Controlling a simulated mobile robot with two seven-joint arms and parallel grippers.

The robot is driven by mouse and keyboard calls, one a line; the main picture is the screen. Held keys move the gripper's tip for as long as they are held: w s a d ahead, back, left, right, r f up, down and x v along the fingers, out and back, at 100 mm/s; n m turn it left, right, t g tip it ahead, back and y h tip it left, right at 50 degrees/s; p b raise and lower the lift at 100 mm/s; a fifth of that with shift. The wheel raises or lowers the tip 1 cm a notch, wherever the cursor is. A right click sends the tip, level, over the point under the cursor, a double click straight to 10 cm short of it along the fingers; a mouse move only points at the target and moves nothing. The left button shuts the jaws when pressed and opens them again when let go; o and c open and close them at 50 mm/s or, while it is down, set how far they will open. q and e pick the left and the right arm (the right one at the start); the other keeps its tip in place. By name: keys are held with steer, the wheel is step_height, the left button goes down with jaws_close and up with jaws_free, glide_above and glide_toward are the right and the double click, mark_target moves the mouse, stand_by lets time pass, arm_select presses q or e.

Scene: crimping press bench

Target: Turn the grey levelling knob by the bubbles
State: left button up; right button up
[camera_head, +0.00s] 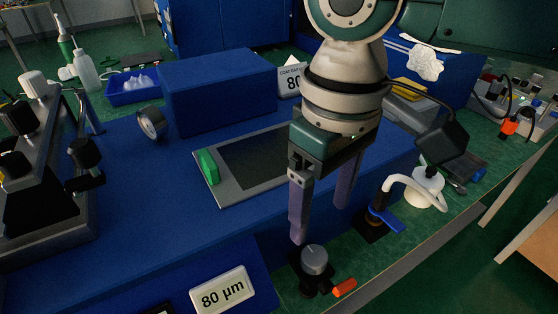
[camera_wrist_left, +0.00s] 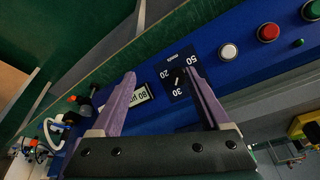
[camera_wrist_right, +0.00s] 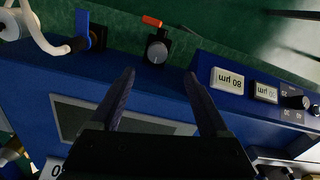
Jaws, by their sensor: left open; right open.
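The grey levelling knob (camera_head: 314,260) stands at the bench's front edge, on a dark block with an orange lever (camera_head: 345,287). In the right wrist view the knob (camera_wrist_right: 157,52) lies ahead of the fingertips, centred between them. My right gripper (camera_head: 320,222) is open and empty, pointing down. Its near fingertip is just above and left of the knob in the head view; contact cannot be told. The right wrist view shows both fingers apart (camera_wrist_right: 159,75). My left gripper (camera_wrist_left: 159,73) is open and empty over a blue panel with a dial (camera_wrist_left: 176,78). I cannot make out any bubbles.
An 80 µm label (camera_head: 223,290) is left of the knob. A blue lever (camera_head: 385,217) and a white curved pipe (camera_head: 412,187) stand to its right. A grey plate with a dark inset (camera_head: 228,197) lies behind. The left wrist view shows a red button (camera_wrist_left: 268,32).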

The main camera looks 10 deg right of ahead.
mark_target(315, 255)
step_height(315, 255, down, 10)
steer(key=shift+w+d+f+b, duration=0.1)
steer(key=shift+w+b, duration=0.05)
steer(key=shift+b, duration=0.85)
jaws_close()
